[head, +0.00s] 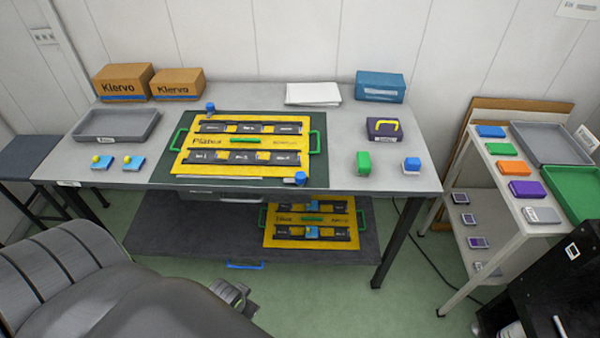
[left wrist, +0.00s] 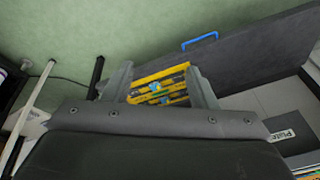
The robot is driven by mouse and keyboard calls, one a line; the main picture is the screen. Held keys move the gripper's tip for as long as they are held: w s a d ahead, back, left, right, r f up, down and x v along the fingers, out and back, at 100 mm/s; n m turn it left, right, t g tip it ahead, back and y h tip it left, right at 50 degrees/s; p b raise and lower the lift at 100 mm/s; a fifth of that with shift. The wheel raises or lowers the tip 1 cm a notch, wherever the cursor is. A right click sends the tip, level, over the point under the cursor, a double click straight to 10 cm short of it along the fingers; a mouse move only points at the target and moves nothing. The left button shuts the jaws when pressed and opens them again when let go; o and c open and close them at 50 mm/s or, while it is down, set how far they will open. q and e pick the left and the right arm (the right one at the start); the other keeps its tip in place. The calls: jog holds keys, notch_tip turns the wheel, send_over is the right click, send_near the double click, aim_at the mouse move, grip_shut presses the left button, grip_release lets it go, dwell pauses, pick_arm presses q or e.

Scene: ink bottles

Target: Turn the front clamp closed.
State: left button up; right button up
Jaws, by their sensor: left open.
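The yellow fixture plate (head: 180,160) lies on a dark green mat on the table, with green handles at both sides. The front clamp (head: 300,178), with a blue knob, is at the plate's front right corner. Another blue clamp (head: 210,107) is at its back left corner. Whether either clamp is turned closed is too small to tell. My left gripper (head: 236,296) is low in front of the table, well away from the front clamp. In the left wrist view its fingers (left wrist: 160,82) are apart and empty. My right gripper is not in view.
A second yellow plate (head: 285,241) lies on the lower shelf (head: 190,240), which has a blue handle. A grey tray (head: 90,126), a green bottle (head: 363,162) and a blue-capped bottle (head: 411,164) stand on the table (head: 345,125). A side rack (head: 495,195) stands at right.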

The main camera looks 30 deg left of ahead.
pick_arm(q)
notch_tip(320, 180, up, 13)
jog(key=w+d, duration=0.1)
jog(key=w, duration=0.1)
notch_tip(320, 180, up, 18)
jog(key=n+g+h, duration=0.2)
jog(key=n+g, duration=0.1)
jog(key=n, duration=0.4)
send_over(300, 175)
notch_tip(300, 175, down, 17)
jog(key=shift+w+f+b, duration=0.1)
jog(key=shift+b, duration=0.9)
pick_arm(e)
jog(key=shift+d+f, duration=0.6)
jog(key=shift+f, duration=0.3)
pick_arm(q)
jog(key=c, duration=1)
